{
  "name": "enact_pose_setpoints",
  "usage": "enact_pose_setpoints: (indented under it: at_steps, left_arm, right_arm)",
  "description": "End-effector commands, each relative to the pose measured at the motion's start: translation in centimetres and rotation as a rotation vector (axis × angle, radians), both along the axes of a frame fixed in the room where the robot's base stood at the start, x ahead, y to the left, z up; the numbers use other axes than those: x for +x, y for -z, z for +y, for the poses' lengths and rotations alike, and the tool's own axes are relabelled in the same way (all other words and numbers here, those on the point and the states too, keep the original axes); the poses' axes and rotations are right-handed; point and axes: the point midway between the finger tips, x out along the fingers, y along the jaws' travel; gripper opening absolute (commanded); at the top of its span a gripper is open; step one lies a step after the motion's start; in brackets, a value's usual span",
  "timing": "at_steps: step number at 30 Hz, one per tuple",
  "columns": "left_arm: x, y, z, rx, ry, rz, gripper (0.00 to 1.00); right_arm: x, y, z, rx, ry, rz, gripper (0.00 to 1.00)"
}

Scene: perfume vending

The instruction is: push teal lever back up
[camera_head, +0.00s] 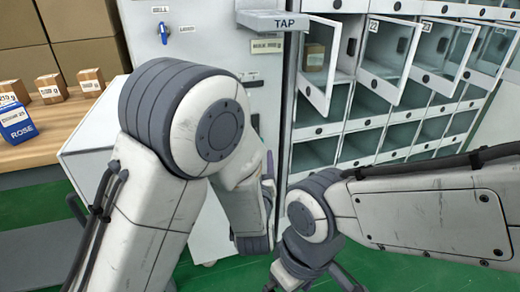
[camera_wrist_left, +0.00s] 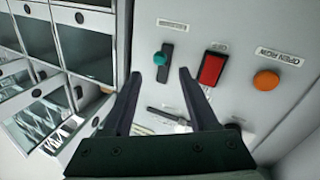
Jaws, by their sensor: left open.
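The teal lever (camera_wrist_left: 160,58) shows in the left wrist view as a small round teal knob over a dark slot on a pale panel (camera_wrist_left: 220,35). My left gripper (camera_wrist_left: 159,72) is open, with its two fingers pointing at the panel. The knob appears between the fingertips in the picture; I cannot tell whether either finger touches it. In the head view, my left arm hides the lever and most of the left gripper. The end of my right arm is low in the head view, and its jaws are not clear.
A red rectangular button (camera_wrist_left: 212,68) and an orange round button (camera_wrist_left: 266,80) sit right of the lever. Lockers (camera_head: 375,100) with several open doors stand at the right. A TAP shelf (camera_head: 275,20) juts from the cabinet. A wooden counter (camera_head: 60,125) holds small boxes at the left.

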Motion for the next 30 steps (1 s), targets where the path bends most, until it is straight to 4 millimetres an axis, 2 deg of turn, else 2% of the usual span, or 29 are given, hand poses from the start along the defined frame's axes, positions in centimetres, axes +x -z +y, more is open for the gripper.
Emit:
enact_pose_setpoints:
  at_steps: [3, 10, 15, 23, 25, 28, 30]
  left_arm:
    - [2.5, 0.1, 0.1, -0.001, -0.003, -0.001, 0.6]
    - [6.0, 0.2, -0.1, -0.001, -0.001, 0.0, 0.6]
    - [7.1, 0.1, -0.2, 0.001, 0.001, 0.002, 0.6]
    - [7.3, 0.0, -0.2, 0.001, 0.001, 0.002, 0.6]
    - [7.3, 0.0, -0.2, 0.001, 0.001, 0.002, 0.4]
    - [7.2, 0.0, -0.2, 0.001, 0.001, 0.002, 0.02]
    - [7.2, 0.0, -0.2, 0.001, 0.001, 0.002, 0.0]
  right_arm:
    - [0.0, 0.5, 0.0, 0.0, 0.0, 0.0, 1.0]
    - [0.0, 1.1, 0.0, 0.0, 0.0, 0.0, 1.0]
    - [0.0, 1.2, 0.0, 0.0, 0.0, 0.0, 1.0]
    - [0.0, 1.2, 0.0, 0.0, 0.0, 0.0, 1.0]
    - [0.0, 1.2, 0.0, 0.0, 0.0, 0.0, 1.0]
    - [0.0, 1.2, 0.0, 0.0, 0.0, 0.0, 1.0]
    - [0.0, 1.2, 0.0, 0.0, 0.0, 0.0, 1.0]
